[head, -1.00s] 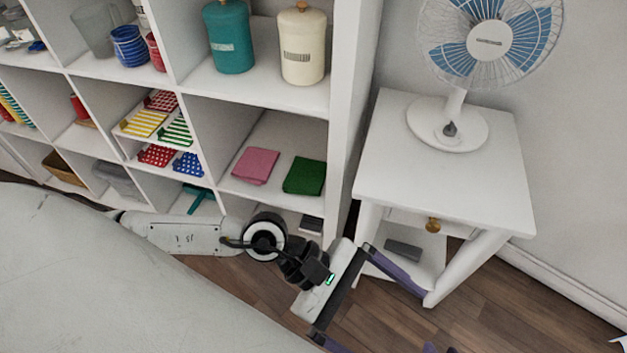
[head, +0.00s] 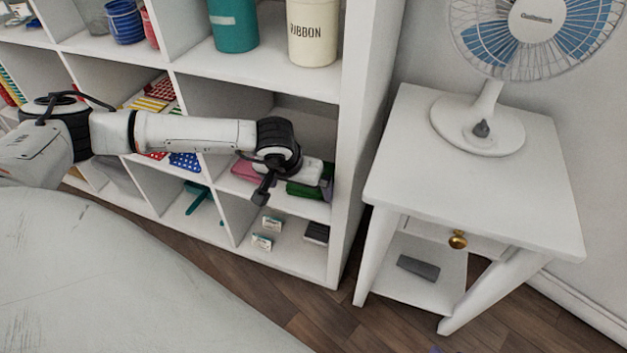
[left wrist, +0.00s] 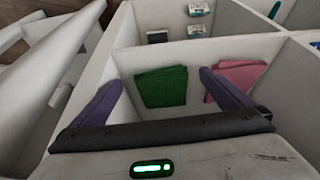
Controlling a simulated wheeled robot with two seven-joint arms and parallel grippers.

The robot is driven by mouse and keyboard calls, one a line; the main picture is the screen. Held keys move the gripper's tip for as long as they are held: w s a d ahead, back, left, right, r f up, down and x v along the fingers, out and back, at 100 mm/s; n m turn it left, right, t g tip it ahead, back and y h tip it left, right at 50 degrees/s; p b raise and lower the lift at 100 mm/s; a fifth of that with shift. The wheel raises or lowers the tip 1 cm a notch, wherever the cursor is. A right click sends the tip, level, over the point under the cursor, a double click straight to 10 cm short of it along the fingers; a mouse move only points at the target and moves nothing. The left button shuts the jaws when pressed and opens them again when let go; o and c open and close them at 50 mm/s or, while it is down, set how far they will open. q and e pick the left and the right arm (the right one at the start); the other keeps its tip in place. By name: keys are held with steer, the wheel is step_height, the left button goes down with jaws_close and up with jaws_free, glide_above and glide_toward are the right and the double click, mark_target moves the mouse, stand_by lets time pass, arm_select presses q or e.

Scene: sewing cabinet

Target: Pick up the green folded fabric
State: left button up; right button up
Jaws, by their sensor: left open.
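The green folded fabric (head: 305,190) lies on a shelf of the white cubby unit, in the rightmost compartment of its row, partly hidden by my left gripper. In the left wrist view the green folded fabric (left wrist: 162,87) lies flat between the two purple fingers. My left gripper (left wrist: 165,92) is open and empty, with its fingers pointing into the compartment. In the head view my left gripper (head: 325,180) is at the compartment's opening, above the fabric. I cannot tell whether it touches it. My right gripper is not in view.
Pink folded fabric (head: 247,170) lies left of the green one; it also shows in the left wrist view (left wrist: 240,76). The unit's right side wall (head: 360,130) is close to my gripper. A white side table (head: 470,150) with a fan (head: 480,130) stands to the right.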

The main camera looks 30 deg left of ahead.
mark_target(306, 190)
arm_select(q)
steer(key=w, duration=0.2)
steer(key=shift+w+a, duration=0.3)
steer(key=shift+a, duration=0.05)
steer(key=shift+w+f+b, duration=0.1)
steer(key=shift+f+b, duration=0.25)
steer(key=shift+b, duration=0.05)
steer(key=b+x, duration=0.1)
steer(key=x, duration=0.2)
steer(key=shift+w+f+b, duration=0.1)
steer(key=shift+f+b, duration=0.2)
steer(key=shift+f, duration=0.05)
steer(key=shift+w+a+f, duration=0.1)
steer(key=shift+w+f, duration=0.05)
steer(key=shift+f, duration=0.05)
steer(key=c, duration=0.7)
steer(key=shift+c, duration=0.5)
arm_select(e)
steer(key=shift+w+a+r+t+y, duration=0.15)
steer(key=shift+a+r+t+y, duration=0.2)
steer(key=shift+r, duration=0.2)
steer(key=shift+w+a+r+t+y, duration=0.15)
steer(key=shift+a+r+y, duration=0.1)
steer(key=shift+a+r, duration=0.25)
arm_select(q)
steer(key=shift+r, duration=0.15)
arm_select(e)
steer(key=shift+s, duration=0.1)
